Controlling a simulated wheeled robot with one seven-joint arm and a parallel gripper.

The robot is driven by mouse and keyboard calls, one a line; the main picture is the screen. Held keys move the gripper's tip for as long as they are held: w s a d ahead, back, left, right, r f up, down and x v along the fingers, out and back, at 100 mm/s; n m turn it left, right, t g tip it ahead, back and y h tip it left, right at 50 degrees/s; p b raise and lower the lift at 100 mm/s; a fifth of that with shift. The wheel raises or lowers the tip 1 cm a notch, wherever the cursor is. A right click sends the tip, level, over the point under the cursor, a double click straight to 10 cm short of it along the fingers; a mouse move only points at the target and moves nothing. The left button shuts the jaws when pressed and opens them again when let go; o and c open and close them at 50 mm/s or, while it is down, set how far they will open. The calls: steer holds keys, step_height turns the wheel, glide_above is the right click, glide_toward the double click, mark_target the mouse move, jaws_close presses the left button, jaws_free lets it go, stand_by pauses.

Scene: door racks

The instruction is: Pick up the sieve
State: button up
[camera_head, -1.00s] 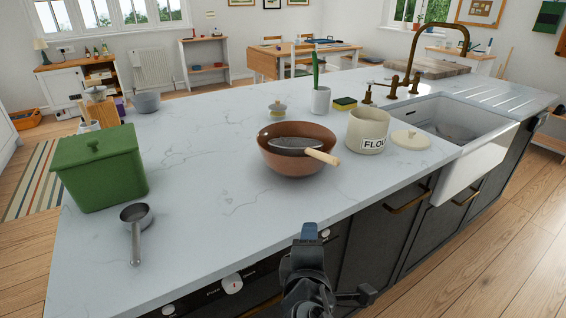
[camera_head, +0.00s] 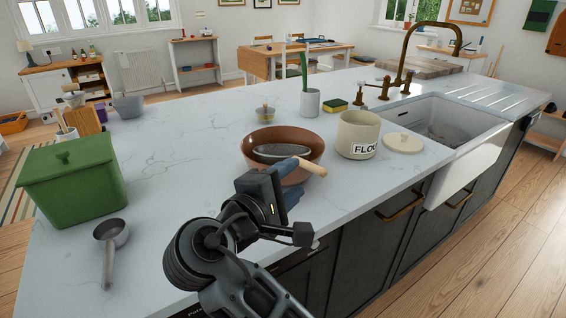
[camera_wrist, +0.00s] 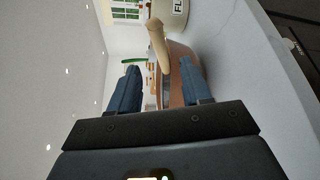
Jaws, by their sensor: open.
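The sieve (camera_head: 283,153) rests in a brown bowl (camera_head: 260,141) on the white counter. Its wooden handle (camera_head: 309,166) sticks out over the bowl's right front rim. My gripper (camera_head: 287,187) is just in front of the bowl, near the handle. In the wrist view my gripper (camera_wrist: 160,88) has its two blue fingers apart, with nothing held between them. The wooden handle (camera_wrist: 158,44) shows beyond the fingertips, and the bowl (camera_wrist: 183,82) shows partly behind the right finger. The sieve's mesh is mostly hidden in the wrist view.
A cream flour canister (camera_head: 358,134) stands right of the bowl, with its lid (camera_head: 403,143) beside it.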

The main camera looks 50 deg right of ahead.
mark_target(307, 169)
steer(key=shift+w+d+r, duration=0.1)
steer(key=shift+w+d, duration=0.05)
steer(key=shift+d, duration=0.95)
steer(key=d, duration=0.1)
steer(key=d+f+p, duration=0.1)
steer(key=d, duration=0.3)
steer(key=shift+w+d+f, duration=0.15)
steer(key=shift+w+d, duration=0.1)
steer(key=shift+w, duration=0.15)
jaws_close()
